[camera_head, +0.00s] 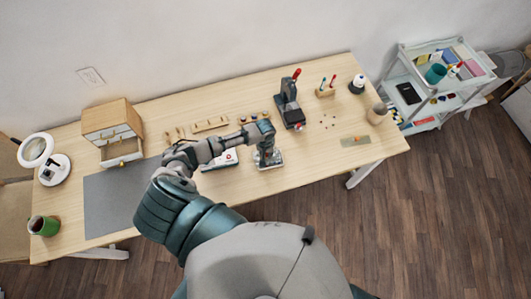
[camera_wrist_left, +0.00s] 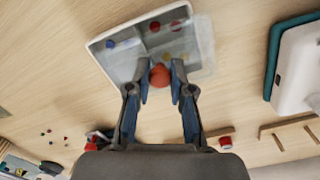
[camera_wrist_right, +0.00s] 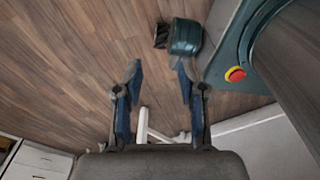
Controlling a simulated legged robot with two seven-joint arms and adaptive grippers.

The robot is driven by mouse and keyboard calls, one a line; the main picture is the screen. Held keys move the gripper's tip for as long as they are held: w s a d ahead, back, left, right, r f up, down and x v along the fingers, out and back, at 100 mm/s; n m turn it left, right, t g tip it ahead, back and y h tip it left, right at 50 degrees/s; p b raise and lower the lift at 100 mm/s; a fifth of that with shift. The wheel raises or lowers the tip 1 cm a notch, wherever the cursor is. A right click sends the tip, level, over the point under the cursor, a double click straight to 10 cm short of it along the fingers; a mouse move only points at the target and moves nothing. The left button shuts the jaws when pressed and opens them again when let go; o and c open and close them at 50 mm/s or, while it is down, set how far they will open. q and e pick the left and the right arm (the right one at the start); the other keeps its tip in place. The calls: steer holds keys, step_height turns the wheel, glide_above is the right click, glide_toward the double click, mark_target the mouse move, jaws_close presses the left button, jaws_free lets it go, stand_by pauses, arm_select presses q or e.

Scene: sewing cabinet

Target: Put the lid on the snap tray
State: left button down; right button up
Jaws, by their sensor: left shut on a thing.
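The snap tray (camera_wrist_left: 108,62) is a pale, shallow tray with small blue, red and yellow pieces in it; in the head view it is on the table (camera_head: 277,164), partly hidden by my gripper. The clear lid (camera_wrist_left: 204,45) overlaps the tray and sticks out past its right side in the left wrist view, so it looks offset. Whether it touches the tray, I cannot tell. My left gripper (camera_wrist_left: 161,77) is shut on the lid's orange-red knob (camera_wrist_left: 160,76); it also shows in the head view (camera_head: 266,150). My right gripper (camera_wrist_right: 157,70) is open and empty, above the floor.
A white case (camera_head: 222,159) lies left of the tray. Behind are a wooden rack (camera_head: 210,124) and a black press (camera_head: 289,103). A small drawer cabinet (camera_head: 112,126) and grey mat (camera_head: 112,200) lie left. Bare table lies right of the tray.

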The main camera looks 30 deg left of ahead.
arm_select(q)
steer(key=shift+d, duration=0.5)
steer(key=shift+d+r, duration=0.1)
steer(key=shift+d, duration=0.45)
steer(key=shift+a, duration=0.15)
steer(key=shift+d, duration=0.25)
steer(key=shift+a, duration=0.1)
steer(key=c, duration=1)
jaws_free()
steer(key=shift+a+f, duration=0.1)
steer(key=shift+f, duration=0.1)
steer(key=shift+o, duration=0.3)
steer(key=shift+r, duration=0.1)
step_height(320, 180, up, 12)
steer(key=shift+a, duration=0.4)
arm_select(e)
steer(key=shift+d+r, duration=0.25)
steer(key=shift+d, duration=0.55)
arm_select(q)
steer(key=shift+f, duration=0.25)
